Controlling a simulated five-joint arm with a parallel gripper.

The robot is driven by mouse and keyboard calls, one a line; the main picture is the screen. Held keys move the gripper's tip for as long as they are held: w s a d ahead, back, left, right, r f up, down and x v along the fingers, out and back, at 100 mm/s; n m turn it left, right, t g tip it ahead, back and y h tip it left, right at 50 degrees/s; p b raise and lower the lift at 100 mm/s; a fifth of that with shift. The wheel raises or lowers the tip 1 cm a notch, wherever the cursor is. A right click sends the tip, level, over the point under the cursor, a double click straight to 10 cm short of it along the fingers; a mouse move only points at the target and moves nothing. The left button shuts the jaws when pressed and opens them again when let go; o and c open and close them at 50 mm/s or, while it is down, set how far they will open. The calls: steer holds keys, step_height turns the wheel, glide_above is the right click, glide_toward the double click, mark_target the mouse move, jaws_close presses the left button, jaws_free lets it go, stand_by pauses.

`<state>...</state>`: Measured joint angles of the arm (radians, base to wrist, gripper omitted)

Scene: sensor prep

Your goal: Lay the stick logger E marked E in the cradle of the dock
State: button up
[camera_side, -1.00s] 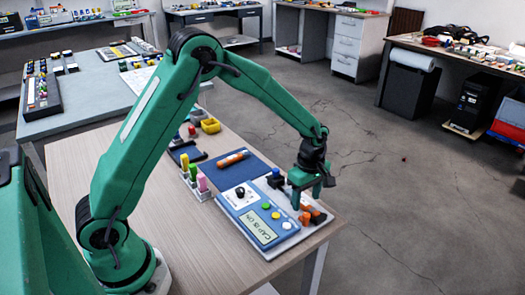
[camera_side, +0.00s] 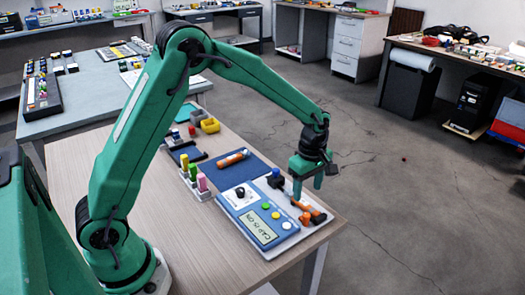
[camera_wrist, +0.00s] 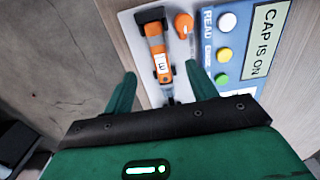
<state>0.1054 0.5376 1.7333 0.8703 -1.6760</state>
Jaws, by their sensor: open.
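The orange stick logger E (camera_wrist: 156,43) lies in the dark cradle on the dock (camera_wrist: 131,17), its white label with the letter E facing up. In the side view the stick (camera_side: 300,205) shows at the right end of the dock (camera_side: 250,218). My gripper (camera_side: 308,192) is open just above it. In the wrist view the fingers of my gripper (camera_wrist: 161,78) stand apart, one on each side of the stick's near end, and seem clear of it. An orange cap or knob (camera_wrist: 184,25) sits beside the stick on the dock. The dock's display (camera_wrist: 266,38) reads CAP IS ON.
Another orange stick (camera_side: 233,158) lies on a blue mat (camera_side: 246,173). A white rack (camera_side: 185,183) with yellow, green and pink sticks stands left of the dock. Yellow and grey bins (camera_side: 210,125) are behind. The table's right edge is close to the dock.

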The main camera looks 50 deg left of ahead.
steer(key=shift+r, duration=1.25)
steer(key=shift+s+a+r, duration=0.1)
steer(key=shift+s+r, duration=0.15)
steer(key=shift+r, duration=0.3)
steer(key=s+a+r+m+t, duration=0.1)
steer(key=s+r+m+t, duration=0.1)
steer(key=s+r+m, duration=0.2)
steer(key=s+a+r+m+t, duration=0.1)
steer(key=s+a+r+m, duration=0.1)
steer(key=s+r+m, duration=0.3)
steer(key=s+a+r+m+t, duration=0.1)
steer(key=s+r+m+t, duration=0.1)
steer(key=s+r+m, duration=0.3)
steer(key=s+m, duration=0.4)
steer(key=s, duration=0.6)
steer(key=shift+s+a+r+t, duration=0.2)
steer(key=shift+s+a+t, duration=0.1)
steer(key=shift+a, duration=0.1)
